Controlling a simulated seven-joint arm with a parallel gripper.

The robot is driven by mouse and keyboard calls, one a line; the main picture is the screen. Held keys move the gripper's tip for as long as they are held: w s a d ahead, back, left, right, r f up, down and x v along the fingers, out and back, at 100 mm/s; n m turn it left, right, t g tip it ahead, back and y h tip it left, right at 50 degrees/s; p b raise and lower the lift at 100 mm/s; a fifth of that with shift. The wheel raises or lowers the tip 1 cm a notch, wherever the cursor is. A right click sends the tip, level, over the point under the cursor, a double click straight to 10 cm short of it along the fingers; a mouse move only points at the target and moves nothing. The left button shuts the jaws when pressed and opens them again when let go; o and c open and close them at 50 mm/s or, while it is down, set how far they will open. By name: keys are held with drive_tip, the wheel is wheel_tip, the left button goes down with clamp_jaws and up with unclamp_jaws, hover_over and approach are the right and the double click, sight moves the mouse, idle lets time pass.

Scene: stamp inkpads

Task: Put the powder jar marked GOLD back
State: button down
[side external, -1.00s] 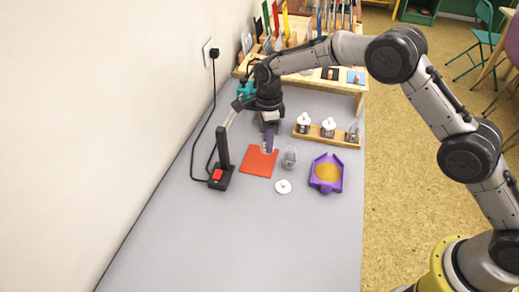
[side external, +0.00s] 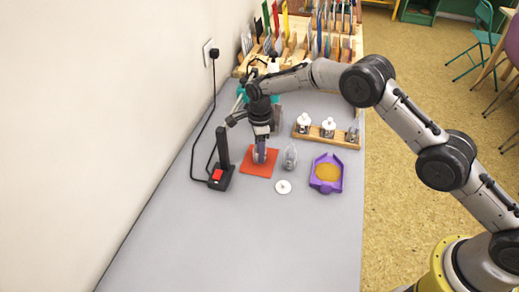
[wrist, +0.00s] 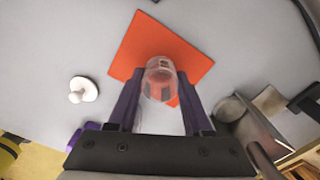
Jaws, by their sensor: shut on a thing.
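My gripper (side external: 262,157) is low over the orange-red mat (side external: 250,168), with its purple fingers pointing down. In the wrist view, its fingers (wrist: 160,100) are on both sides of a clear jar (wrist: 160,72) over the mat. A small dark mark shows on this jar, but I cannot read it. Another clear jar-like thing (side external: 290,158) stands just right of the mat. A white knobbed lid (side external: 283,187) lies on the table in front of it; it also shows in the wrist view (wrist: 84,90). A wooden rack (side external: 339,142) holds white-topped jars (side external: 303,121) with labels too small to read.
A purple tray (side external: 315,185) with a gold-brown fill sits to the right. A black stand with a red switch (side external: 217,174) and its cable are at the left, near the wall. A wooden shelf with upright tools is behind. The front of the table is clear.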

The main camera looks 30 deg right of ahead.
drive_tip(key=shift+f, duration=0.15)
drive_tip(key=shift+c, duration=1.6)
unclamp_jaws()
wheel_tip(320, 180, up, 11)
drive_tip(key=shift+f, duration=0.1)
drive_tip(key=shift+r, duration=0.8)
